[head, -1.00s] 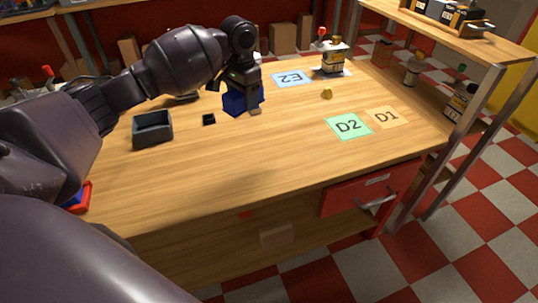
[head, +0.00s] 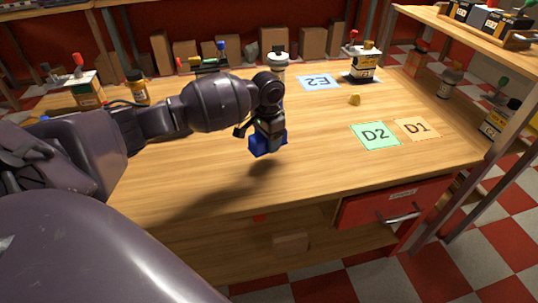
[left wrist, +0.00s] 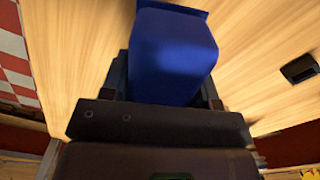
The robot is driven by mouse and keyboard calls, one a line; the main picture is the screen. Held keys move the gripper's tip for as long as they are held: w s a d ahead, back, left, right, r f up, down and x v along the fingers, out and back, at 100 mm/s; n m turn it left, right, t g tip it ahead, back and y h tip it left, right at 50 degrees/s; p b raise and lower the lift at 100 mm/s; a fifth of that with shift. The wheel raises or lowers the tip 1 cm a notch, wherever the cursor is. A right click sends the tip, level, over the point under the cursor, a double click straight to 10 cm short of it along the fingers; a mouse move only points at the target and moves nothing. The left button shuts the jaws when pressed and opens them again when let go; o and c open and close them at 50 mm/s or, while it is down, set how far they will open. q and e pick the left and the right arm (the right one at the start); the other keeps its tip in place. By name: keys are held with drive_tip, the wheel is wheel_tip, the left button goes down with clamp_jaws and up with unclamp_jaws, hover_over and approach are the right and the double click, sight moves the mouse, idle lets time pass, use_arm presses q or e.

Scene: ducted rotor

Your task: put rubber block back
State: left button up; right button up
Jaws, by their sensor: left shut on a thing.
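A blue block (head: 267,143), which I take to be the rubber block, is held by my left gripper (head: 268,132) over the middle of the table near its front half. In the left wrist view the blue block (left wrist: 172,55) sits between the dark fingers, with a wider blue edge at its far end. The gripper is shut on it. I cannot tell whether its underside touches the table. My right gripper is not in view.
The wooden table (head: 320,150) is clear around the block. Green card D2 (head: 375,135), orange card D1 (head: 417,129), blue card E2 (head: 320,82) and a small yellow piece (head: 354,99) lie to the right. A small black item (left wrist: 300,68) shows in the wrist view.

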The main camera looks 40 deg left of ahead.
sight(268, 160)
use_arm(q)
drive_tip(key=shift+f, duration=0.45)
wheel_tip(268, 160, down, 5)
drive_tip(key=shift+b, duration=0.7)
drive_tip(key=shift+r, duration=0.1)
drive_tip(key=o, duration=0.9)
